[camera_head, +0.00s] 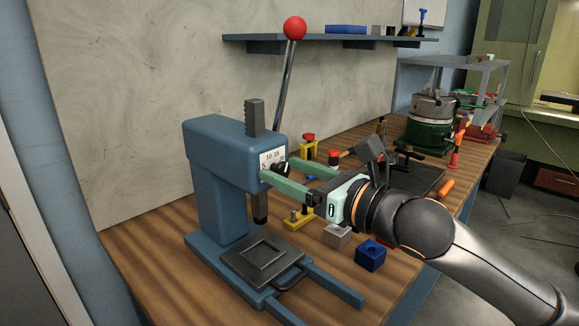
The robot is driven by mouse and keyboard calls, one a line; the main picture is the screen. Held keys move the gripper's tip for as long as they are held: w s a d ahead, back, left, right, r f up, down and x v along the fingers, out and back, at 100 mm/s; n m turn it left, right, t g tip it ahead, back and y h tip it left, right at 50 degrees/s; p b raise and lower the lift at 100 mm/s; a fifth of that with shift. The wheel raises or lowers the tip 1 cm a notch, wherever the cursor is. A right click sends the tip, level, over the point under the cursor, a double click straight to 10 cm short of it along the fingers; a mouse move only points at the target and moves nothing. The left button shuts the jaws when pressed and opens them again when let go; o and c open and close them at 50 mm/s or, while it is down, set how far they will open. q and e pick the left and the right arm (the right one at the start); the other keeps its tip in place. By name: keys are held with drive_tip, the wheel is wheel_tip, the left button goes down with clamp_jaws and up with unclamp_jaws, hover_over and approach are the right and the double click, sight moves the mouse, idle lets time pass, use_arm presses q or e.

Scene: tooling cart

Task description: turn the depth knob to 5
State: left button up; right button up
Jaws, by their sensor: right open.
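A blue press (215,165) stands on the wooden workbench at the left. My left gripper is out of view.
The press has a long lever with a red ball (295,28). A blue block (370,255) and a grey block (337,236) lie below my right arm. A green machine (431,125) stands farther back.

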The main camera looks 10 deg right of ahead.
clamp_jaws()
idle(0.6)
